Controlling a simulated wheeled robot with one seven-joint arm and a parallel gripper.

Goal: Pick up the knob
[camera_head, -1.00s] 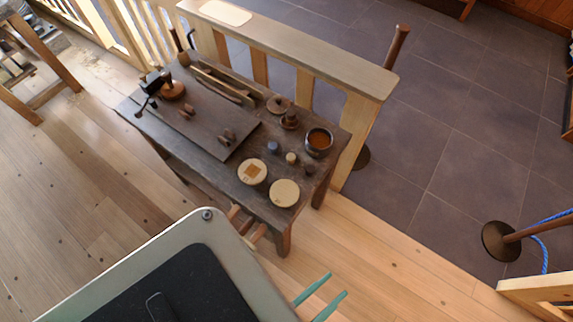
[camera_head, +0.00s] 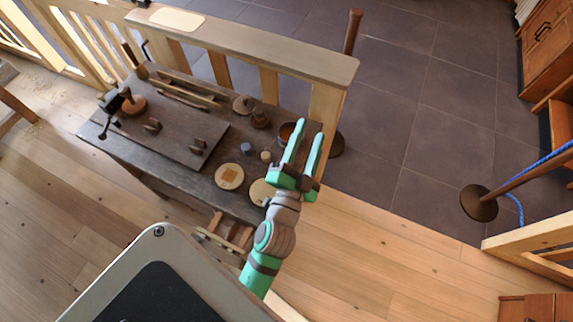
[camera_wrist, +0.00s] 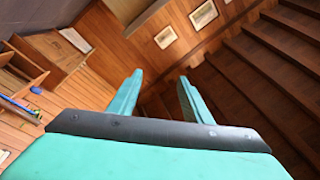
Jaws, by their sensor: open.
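Several small turned pieces stand on the dark workbench (camera_head: 150,166); I cannot tell for sure which is the knob. A blue-grey piece (camera_head: 246,148) and a small tan piece (camera_head: 266,156) stand near its right end. A dark turned piece (camera_head: 260,117) and a flat lidded one (camera_head: 242,104) are behind them. My gripper (camera_head: 313,126) is open and empty, raised in front of the bench's right end, hiding part of it. In the wrist view, its open fingers (camera_wrist: 160,78) point toward stairs and wood panelling, with no bench piece between them.
A dark bowl (camera_head: 286,132) is partly hidden behind my gripper. Two pale discs, one round (camera_head: 229,176) and one partly covered (camera_head: 260,191), lie at the bench's front. A wooden railing (camera_head: 250,50) runs behind the bench. A post with a blue rope (camera_head: 520,205) stands at right.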

